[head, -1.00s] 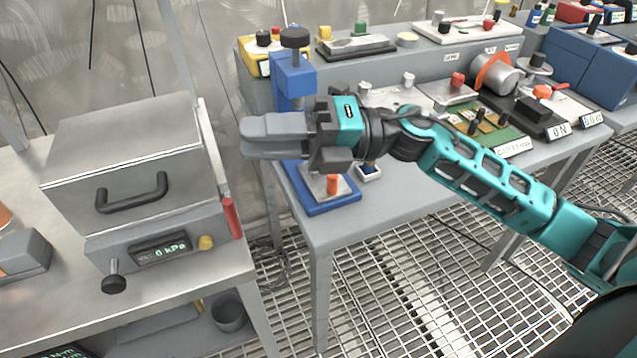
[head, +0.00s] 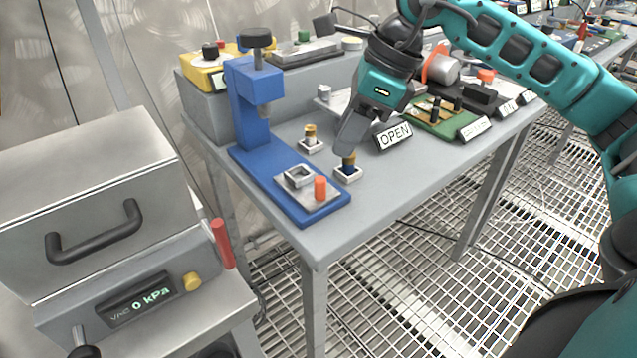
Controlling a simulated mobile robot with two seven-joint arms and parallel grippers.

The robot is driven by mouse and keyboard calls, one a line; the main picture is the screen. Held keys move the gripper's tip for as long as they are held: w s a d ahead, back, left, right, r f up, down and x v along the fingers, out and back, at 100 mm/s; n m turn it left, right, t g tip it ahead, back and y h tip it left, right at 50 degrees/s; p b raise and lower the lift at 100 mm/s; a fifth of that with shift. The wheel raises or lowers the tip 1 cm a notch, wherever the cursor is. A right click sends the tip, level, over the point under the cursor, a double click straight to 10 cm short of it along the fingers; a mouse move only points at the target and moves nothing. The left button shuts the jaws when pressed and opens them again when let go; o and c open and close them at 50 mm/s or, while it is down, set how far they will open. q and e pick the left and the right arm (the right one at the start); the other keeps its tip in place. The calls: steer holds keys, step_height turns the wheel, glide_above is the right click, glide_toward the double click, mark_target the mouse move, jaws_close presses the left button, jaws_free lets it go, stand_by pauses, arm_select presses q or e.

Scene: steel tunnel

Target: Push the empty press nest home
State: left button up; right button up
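The blue press (head: 250,110) stands at the near left of the bench, a black knob on top and its ram above the blue base. A metal slide plate (head: 285,190) sits at the front end of the base, out from under the ram. On it are the square nest (head: 298,177), which looks empty, and an orange knob (head: 320,188). My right gripper (head: 350,145) points down to the right of the nest, apart from it, just above a brass-topped part in a small white holder (head: 348,176). Its finger gap is hidden. My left gripper is out of view.
A second brass-topped part stands in a white holder (head: 310,146) behind the nest. A vacuum box (head: 90,200) is at left. The bench front is clear.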

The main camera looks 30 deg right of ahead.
mark_target(321, 179)
steer(key=b+x, duration=0.1)
steer(key=x, duration=0.9)
steer(key=shift+w+a+f+b, duration=0.1)
steer(key=shift+b, duration=0.25)
jaws_close()
